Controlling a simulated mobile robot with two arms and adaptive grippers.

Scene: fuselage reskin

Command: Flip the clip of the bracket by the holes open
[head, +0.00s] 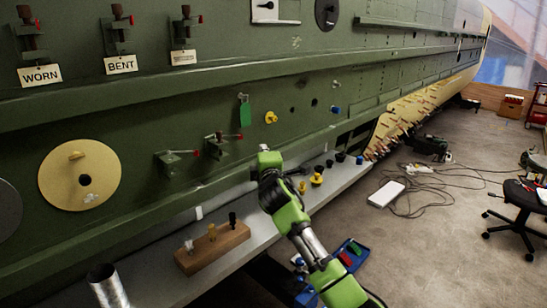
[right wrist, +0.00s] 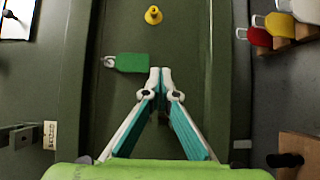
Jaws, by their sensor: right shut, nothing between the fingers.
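Two small green brackets with red-tipped clips sit on the green fuselage skin: one at the left (head: 178,158), one nearer the middle (head: 216,146). The small dark holes (head: 292,110) are farther right and higher on the panel. I cannot tell from these views how either clip stands. My right gripper (head: 264,150) is just right of the middle bracket and seems apart from it; its fingers are hard to make out there. In the right wrist view its fingers (right wrist: 160,75) are together at the tips, with nothing between them. My left gripper is not in view.
A green tag (head: 245,114) and a yellow knob (head: 271,117) are on the panel above my right gripper. Brackets labelled WORN (head: 40,75) and BENT (head: 121,65) are higher left. A ledge (head: 265,232) below carries a wooden block (head: 212,248) with several pegs.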

